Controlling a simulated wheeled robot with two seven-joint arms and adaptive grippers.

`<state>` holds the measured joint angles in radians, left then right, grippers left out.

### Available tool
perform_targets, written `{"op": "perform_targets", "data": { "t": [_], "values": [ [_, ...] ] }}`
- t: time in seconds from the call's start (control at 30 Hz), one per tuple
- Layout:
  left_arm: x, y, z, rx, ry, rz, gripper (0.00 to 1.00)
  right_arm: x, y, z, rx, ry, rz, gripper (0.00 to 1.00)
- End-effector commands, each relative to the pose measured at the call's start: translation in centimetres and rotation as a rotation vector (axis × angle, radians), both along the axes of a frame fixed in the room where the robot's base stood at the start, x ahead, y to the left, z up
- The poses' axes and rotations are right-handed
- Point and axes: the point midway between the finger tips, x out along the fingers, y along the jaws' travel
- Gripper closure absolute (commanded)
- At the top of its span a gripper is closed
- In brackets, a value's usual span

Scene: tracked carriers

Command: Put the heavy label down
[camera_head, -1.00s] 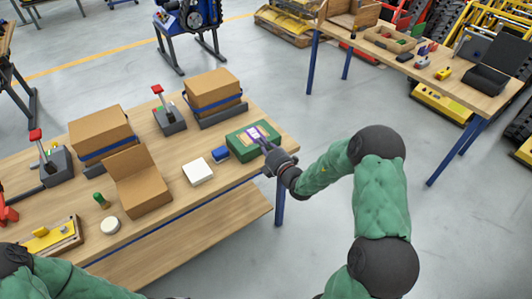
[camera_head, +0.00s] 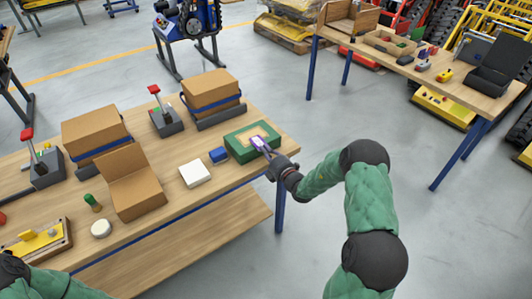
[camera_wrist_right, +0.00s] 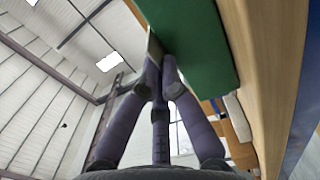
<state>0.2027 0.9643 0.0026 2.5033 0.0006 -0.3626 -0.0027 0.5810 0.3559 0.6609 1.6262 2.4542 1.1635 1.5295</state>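The label (camera_head: 259,143), a small flat piece in purple and white, is in my right gripper (camera_head: 267,151) at the right end of the near workbench. The gripper's fingers are closed on its near edge. It overlaps the front right part of a green tray (camera_head: 236,153) with a beige inside; I cannot tell whether it touches the tray. In the right wrist view my fingers (camera_wrist_right: 160,78) come together around a thin plate edge (camera_wrist_right: 153,48), beside the green tray wall (camera_wrist_right: 195,50). My left arm shows at the lower left, but its gripper is out of view.
An open cardboard box (camera_head: 138,195) and strapped boxes (camera_head: 212,90) stand further left and behind.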

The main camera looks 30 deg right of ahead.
Motion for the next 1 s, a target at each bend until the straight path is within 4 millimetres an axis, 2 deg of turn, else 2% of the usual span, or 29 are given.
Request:
{"op": "perform_targets", "data": {
  "t": [0.37, 0.47, 0.5, 0.77, 0.9, 1.0],
  "values": [
    [0.0, 0.0, -0.1, 0.0, -0.001, 0.0, 0.6, 0.0, 0.0, -0.4, 0.0, -0.001, 0.0, 1.0],
    [0.0, 0.0, 0.0, 0.0, -0.001, 0.0, 0.6, 0.0, 0.0, -0.4, 0.0, -0.001, -0.001, 0.72],
    [0.0, 0.0, 0.0, 0.0, -0.001, 0.0, 0.6, 0.0, 0.0, -0.4, 0.0, -0.001, -0.001, 0.71],
    [0.0, 0.0, 0.0, 0.0, -0.001, 0.0, 0.6, 0.0, 0.0, -0.4, 0.0, -0.001, -0.001, 0.71],
    [0.0, 0.0, 0.2, 0.0, -0.001, 0.0, 0.6, 0.0, 0.0, 0.3, -0.001, -0.001, -0.001, 0.71],
    [0.0, 0.0, 0.6, 0.0, -0.001, 0.0, 0.6, -1.2, -0.2, 0.3, 0.001, 0.002, -0.003, 0.71]
  ]
}}
